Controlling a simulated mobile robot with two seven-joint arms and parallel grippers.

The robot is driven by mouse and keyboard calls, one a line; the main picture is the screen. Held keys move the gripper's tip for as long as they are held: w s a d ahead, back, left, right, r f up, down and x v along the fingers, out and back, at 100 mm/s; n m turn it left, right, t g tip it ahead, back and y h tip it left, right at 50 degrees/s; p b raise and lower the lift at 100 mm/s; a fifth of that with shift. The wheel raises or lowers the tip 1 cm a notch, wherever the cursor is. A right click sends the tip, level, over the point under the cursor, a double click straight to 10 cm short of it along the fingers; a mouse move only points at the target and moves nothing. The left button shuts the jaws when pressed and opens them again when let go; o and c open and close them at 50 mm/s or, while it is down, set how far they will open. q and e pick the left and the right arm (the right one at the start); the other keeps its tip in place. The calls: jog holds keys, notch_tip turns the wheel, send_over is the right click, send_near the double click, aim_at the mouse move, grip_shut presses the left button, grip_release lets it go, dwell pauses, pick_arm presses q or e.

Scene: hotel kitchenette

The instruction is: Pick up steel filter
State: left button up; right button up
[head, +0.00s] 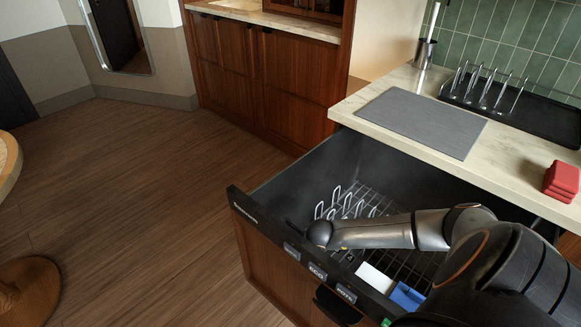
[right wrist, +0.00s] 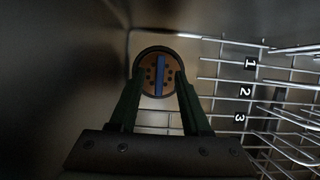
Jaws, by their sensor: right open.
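The steel filter (right wrist: 147,62) shows in the right wrist view as a round piece with a dark rim, a tan face with dark holes and a blue bar across its middle. It sits in the corner of the drawer beside the wire rack. My right gripper (right wrist: 160,76) is open, with one finger on each side of the blue bar, over the filter's face. I cannot tell whether the fingers touch it. In the head view my right arm reaches down into the open dishwasher drawer (head: 262,212), and the filter and fingers are hidden. My left gripper is not in view.
A wire rack (right wrist: 245,90) numbered 1 to 3 lies right of the filter. Drawer walls stand close on the left. A white block (head: 374,278) and a blue block (head: 406,296) lie near the drawer front. The counter (head: 500,165) overhangs behind.

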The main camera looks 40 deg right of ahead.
jog(key=shift+w+f, duration=0.1)
jog(key=shift+f, duration=0.25)
grip_shut()
dwell(1.2)
